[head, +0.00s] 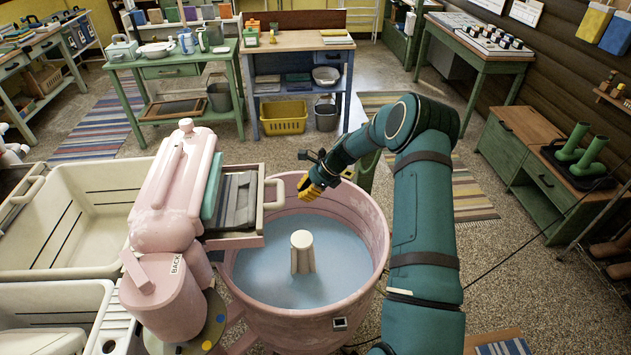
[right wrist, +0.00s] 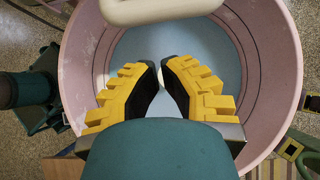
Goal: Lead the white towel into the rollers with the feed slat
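The pink washer tub (head: 375,235) holds bluish water around a pale central post (head: 302,250). The pink wringer (head: 172,195) stands at its left, with a teal strip (head: 212,186) along its side. A cream-framed tray (head: 273,195) with grey slatted or folded material (head: 238,197) juts from it over the tub. My right gripper (head: 309,190) is over the tub's far rim, right of the tray. In the right wrist view its yellow fingers (right wrist: 161,72) have a narrow empty gap. I cannot make out the white towel or feed slat. My left gripper is out of view.
Cream wash sinks (head: 88,215) stand at the left. Behind are a green table (head: 172,66) and a blue table (head: 297,41), with a yellow basket (head: 284,117) below. A bench with green boots (head: 580,150) is at the right. In the right wrist view a cream bar (right wrist: 160,9) crosses the top.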

